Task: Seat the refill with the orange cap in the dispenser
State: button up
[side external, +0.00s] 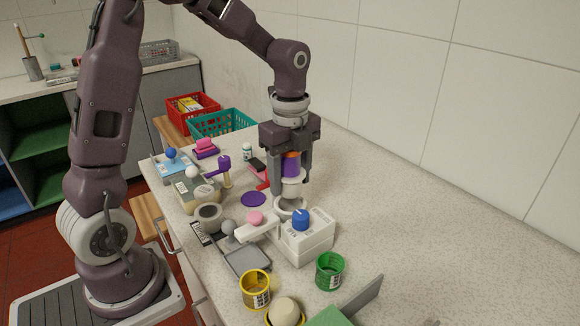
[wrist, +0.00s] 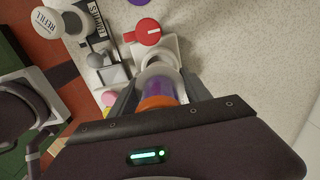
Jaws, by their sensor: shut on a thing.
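My gripper (side external: 291,190) points down and is shut on the refill (side external: 291,167), a clear cylinder with purple contents and an orange cap (side external: 292,154) uppermost. In the wrist view the orange cap (wrist: 158,102) is nearest the camera, between the fingers (wrist: 158,92). In the wrist view a white fitting (wrist: 168,50) shows beyond the refill. I cannot tell whether the lower end is touching or inside the holder.
A red knob (wrist: 147,33) shows beside the fitting in the wrist view. A yellow cup (side external: 255,289) and a green cup (side external: 329,270) stand in front. Baskets (side external: 222,122) stand behind. The counter's right side is clear.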

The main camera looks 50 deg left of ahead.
aim_at(287, 202)
jog(key=shift+f, duration=2)
jog(key=shift+s+a+f, duration=0.1)
jog(key=shift+s+f, duration=0.1)
jog(key=shift+f, duration=0.45)
jog(key=shift+s+f, duration=0.15)
jog(key=shift+f, duration=0.45)
jog(key=o, duration=1.4)
jog(key=shift+t, duration=0.4)
jog(key=r, duration=0.6)
jog(key=w+r, duration=0.1)
jog(key=r, duration=0.2)
jog(key=s+r+n, duration=0.1)
jog(key=s+d+r+n, duration=0.1)
jog(key=s+r, duration=0.1)
jog(key=r, duration=0.1)
jog(key=shift+d+n+t+y, duration=0.25)
jog(key=shift+n+t+y, duration=0.05)
jog(key=shift+n+t, duration=0.1)
jog(key=s+d+r+n+t, duration=0.1)
jog(key=s+n, duration=0.4)
jog(key=s+d+r+n+t, duration=0.1)
jog(key=s+n, duration=0.4)
jog(key=s, duration=0.1)
jog(key=s+d+r+n+t, duration=0.1)
jog(key=s+d+n+t, duration=0.1)
jog(key=s+n, duration=0.3)
jog(key=shift+s+d+r, duration=0.1)
jog(key=shift+s+r, duration=0.25)
jog(key=shift+s, duration=0.25)
